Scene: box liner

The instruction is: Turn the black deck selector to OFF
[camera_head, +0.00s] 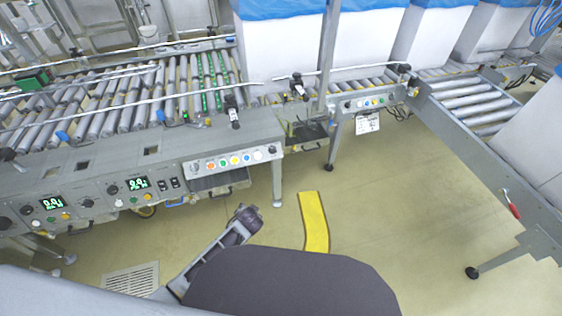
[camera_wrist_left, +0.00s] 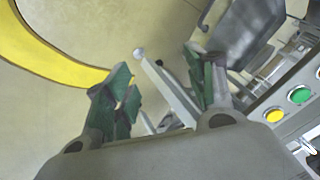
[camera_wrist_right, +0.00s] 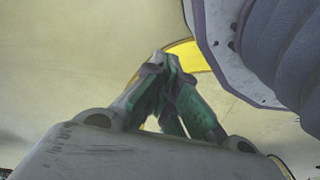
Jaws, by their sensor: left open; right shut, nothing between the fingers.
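Small black knobs sit on the front panels of the roller deck: one (camera_head: 113,190) beside the right green display, one (camera_head: 87,203) to its left, and one (camera_head: 27,210) by the left display. I cannot read their markings or tell which is the deck selector. My left gripper (camera_wrist_left: 160,85) is open and empty above the floor, with a panel of coloured buttons (camera_wrist_left: 285,105) to its right in the left wrist view. My right gripper (camera_wrist_right: 167,68) is shut and empty over the floor. A grey arm end of mine shows below the deck panel in the head view.
A panel with a row of coloured buttons (camera_head: 235,160) fronts the roller deck (camera_head: 130,95). White boxes with blue liners (camera_head: 370,45) stand behind. Another roller conveyor (camera_head: 475,105) is at right.

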